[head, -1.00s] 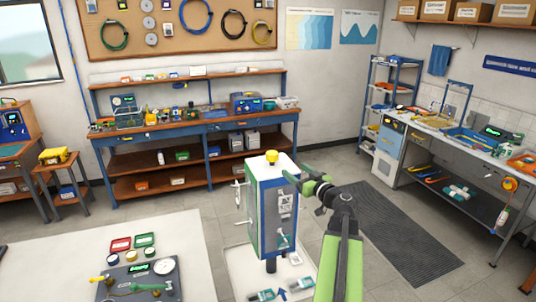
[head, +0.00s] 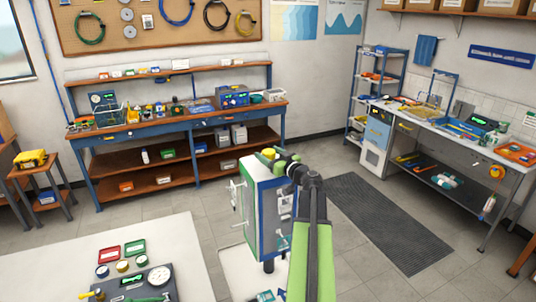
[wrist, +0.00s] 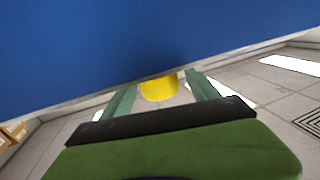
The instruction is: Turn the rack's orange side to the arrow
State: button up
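The rack (head: 268,225) is an upright box on a short post, with a pale left face, a blue-edged face and a green edge strip. Its orange side is not visible. A yellow knob (head: 268,153) sits on top; my gripper (head: 283,158) is beside it at the rack's top. In the wrist view, a large blue surface (wrist: 130,45) fills the upper part. The yellow knob (wrist: 158,88) shows between my two open, spread fingers; contact cannot be told.
A white table (head: 180,235) with a gauge panel (head: 145,285) and red and green trays stands at left. A blue workbench (head: 185,115) is behind, and another bench (head: 455,150) is at right. Floor around the dark mat (head: 385,215) is clear.

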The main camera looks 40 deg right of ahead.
jog(key=shift+w+f, duration=0.1)
jog(key=shift+w, duration=0.05)
jog(key=c, duration=0.5)
grip_shut()
jog(key=shift+a, duration=0.1)
